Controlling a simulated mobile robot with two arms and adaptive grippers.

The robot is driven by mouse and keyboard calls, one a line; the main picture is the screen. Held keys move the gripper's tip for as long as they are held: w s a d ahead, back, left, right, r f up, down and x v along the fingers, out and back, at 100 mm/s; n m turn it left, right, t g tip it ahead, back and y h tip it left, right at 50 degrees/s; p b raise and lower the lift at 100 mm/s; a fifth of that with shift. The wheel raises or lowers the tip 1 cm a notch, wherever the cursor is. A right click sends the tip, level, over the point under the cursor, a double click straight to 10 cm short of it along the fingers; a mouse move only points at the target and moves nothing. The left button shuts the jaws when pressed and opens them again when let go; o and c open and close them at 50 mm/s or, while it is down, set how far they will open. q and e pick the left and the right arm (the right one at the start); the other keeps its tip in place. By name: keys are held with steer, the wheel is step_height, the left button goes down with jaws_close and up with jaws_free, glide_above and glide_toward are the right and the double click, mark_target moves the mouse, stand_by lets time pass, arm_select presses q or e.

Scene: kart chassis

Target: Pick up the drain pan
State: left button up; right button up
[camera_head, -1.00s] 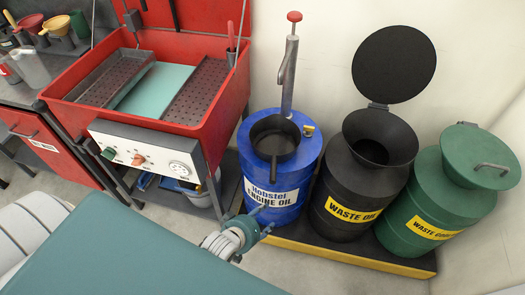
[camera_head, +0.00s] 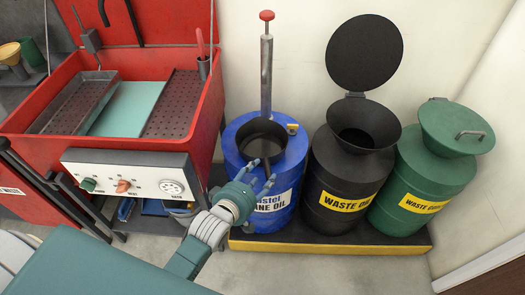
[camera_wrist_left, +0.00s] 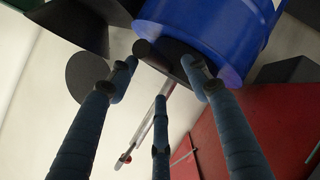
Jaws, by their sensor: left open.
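The drain pan, a black round pan (camera_head: 262,136), sits on top of the blue engine oil drum (camera_head: 238,158). Its handle, which pointed toward me earlier, is now mostly hidden by my left gripper. My left gripper (camera_head: 258,174) is open, with blue-grey fingers spread in front of the drum near the handle side of the pan. In the left wrist view a dark rounded piece, likely the pan's handle (camera_wrist_left: 150,52), lies between the spread fingertips (camera_wrist_left: 160,75). I cannot tell whether any finger touches it. My right gripper is not in view.
The black waste oil drum (camera_head: 330,184), with its lid raised, and the green waste drum (camera_head: 415,185) stand to the right. All three drums stand on a yellow-edged platform (camera_head: 330,246). A red parts washer (camera_head: 200,120) stands left. A pump (camera_head: 266,75) rises behind the pan.

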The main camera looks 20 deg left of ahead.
mark_target(266, 168)
arm_select(q)
steer(key=x, duration=0.7)
steer(key=shift+d+r, duration=0.1)
steer(key=shift+s, duration=0.1)
jaws_close()
